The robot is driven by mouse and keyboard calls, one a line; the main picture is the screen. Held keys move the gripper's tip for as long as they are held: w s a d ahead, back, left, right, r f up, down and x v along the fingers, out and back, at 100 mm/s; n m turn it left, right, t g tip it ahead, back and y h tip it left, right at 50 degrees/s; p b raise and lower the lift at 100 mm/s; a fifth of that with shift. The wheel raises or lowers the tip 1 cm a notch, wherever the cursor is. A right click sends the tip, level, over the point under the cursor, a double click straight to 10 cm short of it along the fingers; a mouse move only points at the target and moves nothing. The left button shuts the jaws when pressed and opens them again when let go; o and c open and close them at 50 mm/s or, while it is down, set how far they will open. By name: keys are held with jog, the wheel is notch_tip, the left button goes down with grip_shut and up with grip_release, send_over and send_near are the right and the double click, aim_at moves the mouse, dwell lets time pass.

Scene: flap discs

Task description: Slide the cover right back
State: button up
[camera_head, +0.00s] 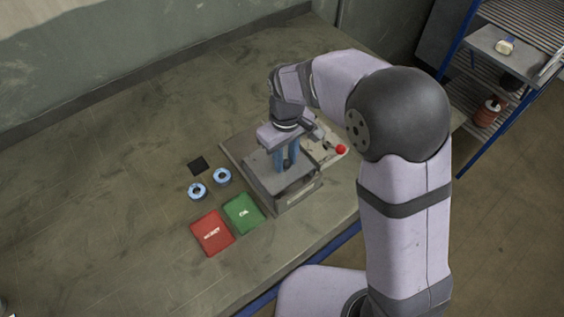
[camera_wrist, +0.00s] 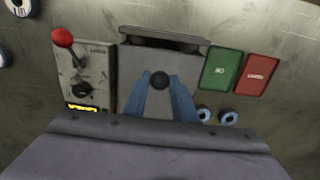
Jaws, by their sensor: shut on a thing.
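The cover (camera_head: 265,178) is a flat grey plate on top of a grey box-shaped machine (camera_head: 297,196). In the wrist view the cover (camera_wrist: 130,66) carries a round black knob (camera_wrist: 160,80). My gripper (camera_head: 286,167) points down over the cover, and its two blue fingers are shut on the knob. The gripper (camera_wrist: 159,82) also shows in the wrist view, with a finger on each side of the knob. A dark gap (camera_wrist: 160,43) shows beyond the cover's upper edge there. My gripper body hides the far part of the cover.
A control panel (camera_wrist: 82,80) with a red ball lever (camera_head: 341,149) adjoins the machine. A green pad (camera_head: 243,213), a red pad (camera_head: 212,232), two blue-rimmed discs (camera_head: 197,191) and a black square (camera_head: 198,165) lie left of it. The bench (camera_head: 100,160) is clear further left.

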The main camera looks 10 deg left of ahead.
jog(key=w+a+p, duration=0.5)
jog(key=w+a, duration=0.4)
jog(key=shift+p, duration=0.3)
jog(key=o, duration=0.8)
jog(key=shift+d, duration=0.1)
jog(key=shift+r, duration=0.1)
notch_tip(320, 180, up, 8)
jog(key=p, duration=0.5)
jog(key=shift+p, duration=0.4)
dwell(0.5)
